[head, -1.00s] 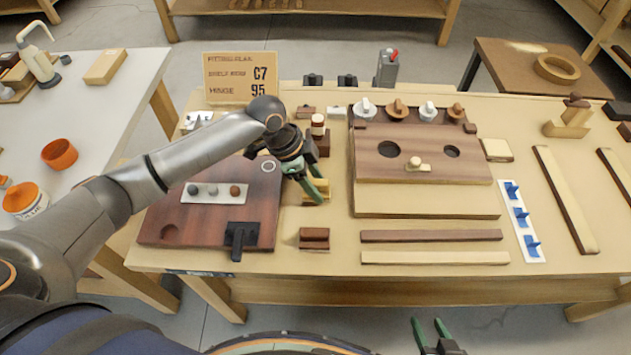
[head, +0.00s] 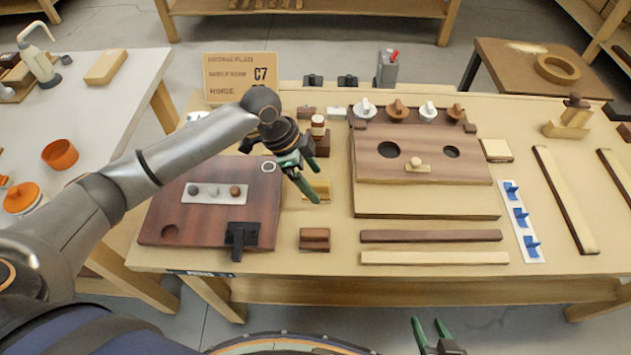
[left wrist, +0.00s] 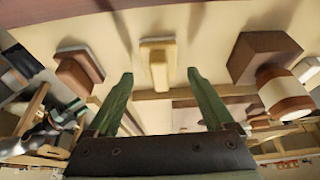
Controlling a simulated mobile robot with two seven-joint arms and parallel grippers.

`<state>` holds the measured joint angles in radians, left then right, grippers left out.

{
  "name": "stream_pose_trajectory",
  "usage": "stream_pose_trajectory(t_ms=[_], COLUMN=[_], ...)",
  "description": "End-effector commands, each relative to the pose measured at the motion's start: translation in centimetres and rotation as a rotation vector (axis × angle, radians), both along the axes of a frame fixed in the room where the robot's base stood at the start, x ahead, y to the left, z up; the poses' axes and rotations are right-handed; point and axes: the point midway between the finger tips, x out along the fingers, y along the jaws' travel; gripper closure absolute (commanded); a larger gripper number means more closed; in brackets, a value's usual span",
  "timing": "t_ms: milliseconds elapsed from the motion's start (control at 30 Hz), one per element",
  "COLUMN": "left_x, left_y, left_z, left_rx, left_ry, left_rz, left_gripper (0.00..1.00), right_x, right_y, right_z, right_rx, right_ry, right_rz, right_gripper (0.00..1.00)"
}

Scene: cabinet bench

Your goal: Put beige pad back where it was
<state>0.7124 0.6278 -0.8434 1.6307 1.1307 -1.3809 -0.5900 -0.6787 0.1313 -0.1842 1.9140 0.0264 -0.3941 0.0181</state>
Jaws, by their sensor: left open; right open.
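A small beige pad (head: 325,195) lies on the bench, partly hidden behind my left gripper in the head view. It also shows in the left wrist view (left wrist: 158,62), between the lines of my two green fingers. My left gripper (head: 314,192) is open, with its fingertips close over the pad. Nothing is seen held in it. I cannot tell whether the fingers touch the pad. My right gripper (head: 431,325) is open and empty at the bottom edge of the head view, in front of the bench.
A brown block (head: 314,239) lies in front of the pad. A dark block with a bottle (head: 318,128) stands behind. A red-brown board (head: 205,220) lies left and a fixture with two holes (head: 425,168) right. Two strips (head: 430,236) (head: 435,258) lie along the front.

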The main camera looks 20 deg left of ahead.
Motion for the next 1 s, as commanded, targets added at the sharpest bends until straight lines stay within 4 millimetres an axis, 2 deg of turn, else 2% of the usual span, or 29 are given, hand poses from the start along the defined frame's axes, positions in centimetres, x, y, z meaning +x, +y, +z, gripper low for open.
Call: stream_pose_trajectory(t_ms=[200,400,600,1000], left_x=[-0.4,-0.8,-1.0,-1.1], left_y=[1.9,3.2,3.7,3.7], left_z=[4.7,7.9,9.3,9.3], left_rx=[0.002,0.001,0.000,0.000], left_ry=[-0.005,-0.003,-0.001,0.000], left_rz=[0.000,0.001,-0.001,0.000], left_gripper=[0.14,0.14,0.14,0.14], right_x=[0.0,0.0,0.0,0.0], right_y=[0.0,0.0,0.0,0.0], right_z=[0.6,0.8,0.9,0.9], right_rx=[0.000,0.000,0.000,0.000], right_ry=[0.000,0.000,0.000,0.000], right_rz=[0.000,0.000,0.000,0.000], right_gripper=[0.50,0.50,0.50,0.50])
